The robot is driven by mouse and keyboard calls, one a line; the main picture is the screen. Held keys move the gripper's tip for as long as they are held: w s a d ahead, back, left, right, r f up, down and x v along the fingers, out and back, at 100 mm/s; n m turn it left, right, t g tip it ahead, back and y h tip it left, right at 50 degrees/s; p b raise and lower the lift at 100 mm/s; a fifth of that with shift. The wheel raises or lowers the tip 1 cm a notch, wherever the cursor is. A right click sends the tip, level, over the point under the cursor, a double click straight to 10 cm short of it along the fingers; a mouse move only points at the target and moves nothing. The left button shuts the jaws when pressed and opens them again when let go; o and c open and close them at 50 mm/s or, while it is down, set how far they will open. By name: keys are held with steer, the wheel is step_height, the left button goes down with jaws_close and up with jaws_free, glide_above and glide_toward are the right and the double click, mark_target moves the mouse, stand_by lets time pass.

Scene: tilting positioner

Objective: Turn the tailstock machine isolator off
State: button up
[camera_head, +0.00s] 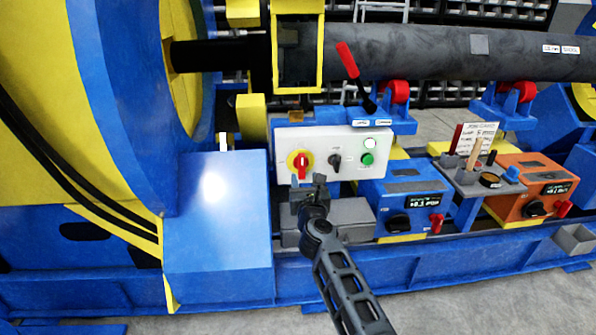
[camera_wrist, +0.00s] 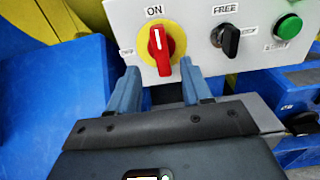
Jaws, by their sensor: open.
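The isolator (camera_head: 300,164) is a red rotary handle on a yellow round plate, on the left of a pale control panel (camera_head: 318,143). In the wrist view the red handle (camera_wrist: 158,50) stands upright, its white mark at the top under the label ON. My gripper (camera_head: 308,183) is open and empty, just in front of and below the isolator. In the wrist view its two fingers (camera_wrist: 158,82) are spread, one on each side below the handle, apart from it.
Right of the isolator is a black selector (camera_wrist: 229,38) labelled FREE, then a green button (camera_wrist: 288,28). A grey box (camera_head: 345,213) sits below the panel. A blue housing (camera_head: 217,225) stands close on the left. A red-handled lever (camera_head: 348,60) rises above the panel.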

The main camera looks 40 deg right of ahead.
mark_target(302, 167)
steer(key=shift+b+x, duration=0.95)
steer(key=shift+x, duration=2.2)
jaws_close()
